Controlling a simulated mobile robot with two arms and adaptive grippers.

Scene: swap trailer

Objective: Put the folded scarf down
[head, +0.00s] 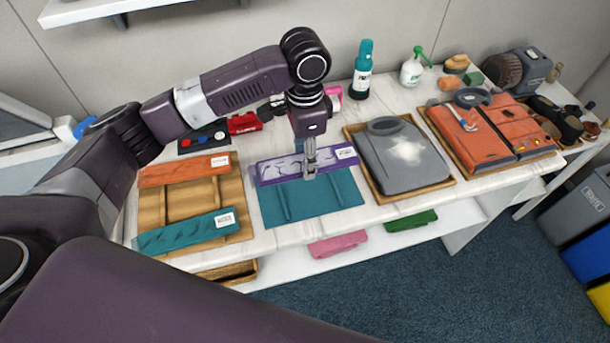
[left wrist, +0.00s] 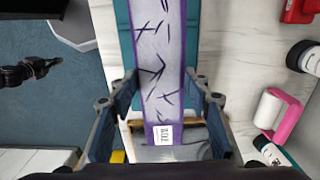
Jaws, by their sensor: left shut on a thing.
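The folded scarf (head: 275,172) is a purple strip with dark marks and a white label at its right end. It lies over the far part of a teal mat (head: 312,205) on the white table; I cannot tell whether it touches the mat. My left gripper (head: 310,172) points down at the scarf's middle and is shut on it. In the left wrist view, the scarf (left wrist: 158,50) runs between the two fingers (left wrist: 162,108). A dark jointed thing at the left edge there may be my right gripper (left wrist: 38,70); its fingers are unclear.
A wooden tray (head: 245,228) with orange and teal folded strips is left of the mat. A tray with a grey garment (head: 400,150) and one with an orange garment (head: 480,148) are to the right. A teal bottle (head: 362,72) and spray bottle (head: 411,70) stand behind.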

